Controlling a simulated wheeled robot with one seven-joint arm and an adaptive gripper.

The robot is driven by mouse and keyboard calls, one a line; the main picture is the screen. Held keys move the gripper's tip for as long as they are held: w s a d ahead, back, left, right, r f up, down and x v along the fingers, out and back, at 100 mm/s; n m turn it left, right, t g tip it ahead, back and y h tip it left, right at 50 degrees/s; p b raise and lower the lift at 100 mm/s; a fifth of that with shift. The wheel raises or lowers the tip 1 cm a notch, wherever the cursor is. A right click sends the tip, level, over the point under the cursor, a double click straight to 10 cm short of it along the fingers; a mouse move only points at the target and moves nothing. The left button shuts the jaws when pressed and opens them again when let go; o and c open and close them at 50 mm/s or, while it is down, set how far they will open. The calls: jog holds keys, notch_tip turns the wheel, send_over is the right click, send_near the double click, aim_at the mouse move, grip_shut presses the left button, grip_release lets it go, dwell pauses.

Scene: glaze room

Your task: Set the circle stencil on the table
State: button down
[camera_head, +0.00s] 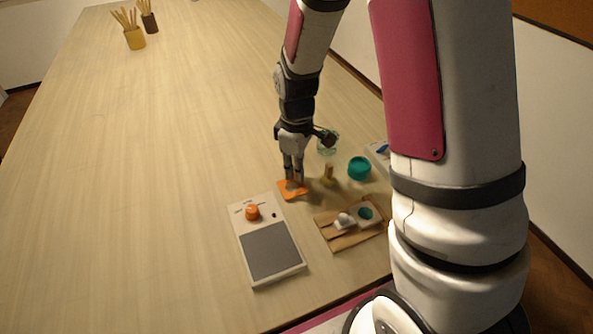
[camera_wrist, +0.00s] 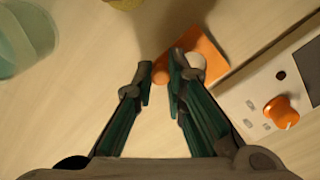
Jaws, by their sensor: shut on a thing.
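The circle stencil (camera_head: 284,191) is a small flat orange plate with a pale round spot that may be its hole. My gripper (camera_head: 293,181) points down at it, its fingers closed on an orange part of it. In the wrist view, orange shows between the fingertips (camera_wrist: 161,77), and the plate (camera_wrist: 203,43) extends behind and right of them. The stencil is low over the table (camera_head: 180,130) or touching it; I cannot tell which. The fingers hide part of it.
A wooden tray (camera_head: 345,241), a teal jar (camera_head: 359,168), a yellowish object (camera_head: 328,176) and a clear greenish vessel (camera_head: 327,144) stand nearby.

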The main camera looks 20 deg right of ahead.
jog(key=shift+f, duration=0.4)
jog(key=shift+f, duration=0.1)
jog(key=c, duration=1.6)
grip_release()
notch_tip(320, 180, up, 12)
jog(key=s+r+m+t, duration=0.2)
jog(key=s+r+m, duration=0.2)
jog(key=s+r, duration=0.3)
jog(key=s+a+r+m+t, duration=0.1)
jog(key=s+r+m+t, duration=0.2)
jog(key=s, duration=0.9)
jog(key=shift+s+a+r+m+b, duration=0.25)
jog(key=shift+r+m, duration=0.75)
jog(key=shift+r, duration=0.95)
